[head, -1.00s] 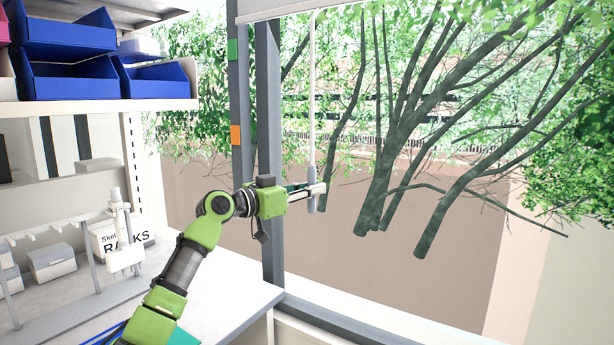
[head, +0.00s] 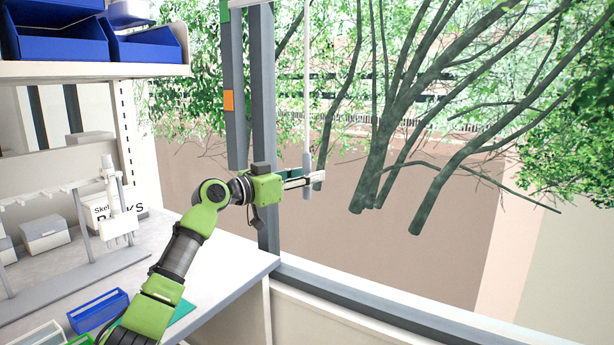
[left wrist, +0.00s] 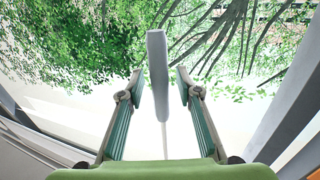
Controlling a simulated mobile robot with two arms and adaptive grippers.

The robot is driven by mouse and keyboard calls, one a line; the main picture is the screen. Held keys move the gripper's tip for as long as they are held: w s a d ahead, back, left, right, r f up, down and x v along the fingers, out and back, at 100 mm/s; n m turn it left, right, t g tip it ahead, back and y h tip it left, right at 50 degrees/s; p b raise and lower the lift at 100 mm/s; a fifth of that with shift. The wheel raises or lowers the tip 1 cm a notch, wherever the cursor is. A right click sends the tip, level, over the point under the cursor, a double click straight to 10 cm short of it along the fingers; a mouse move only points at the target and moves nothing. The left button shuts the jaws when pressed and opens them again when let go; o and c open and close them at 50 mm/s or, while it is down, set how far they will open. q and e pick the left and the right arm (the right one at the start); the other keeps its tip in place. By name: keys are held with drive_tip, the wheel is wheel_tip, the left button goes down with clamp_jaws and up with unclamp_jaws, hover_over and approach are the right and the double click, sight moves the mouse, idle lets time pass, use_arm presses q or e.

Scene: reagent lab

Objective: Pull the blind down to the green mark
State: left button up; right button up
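The blind's pull cord (head: 307,80) hangs in front of the window and ends in a grey handle (head: 307,188). My left gripper (head: 312,182) is at this handle, its fingers on either side of it. In the left wrist view the handle (left wrist: 157,60) stands between the two fingertips (left wrist: 159,86); finger contact is hard to make out there, but the handle moves with the gripper. The green mark (head: 224,12) is on the grey post at the top edge, above an orange mark (head: 228,100). At most a sliver of the blind shows. My right gripper is out of view.
A window post (head: 264,130) stands just behind my left arm. The white bench (head: 215,275) below holds a rack (head: 120,215), boxes and a blue bin (head: 98,310). Blue bins (head: 150,47) fill the shelf at upper left. The space right of the handle is clear.

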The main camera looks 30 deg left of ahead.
use_arm(q)
drive_tip(key=v, duration=1.2)
idle(0.5)
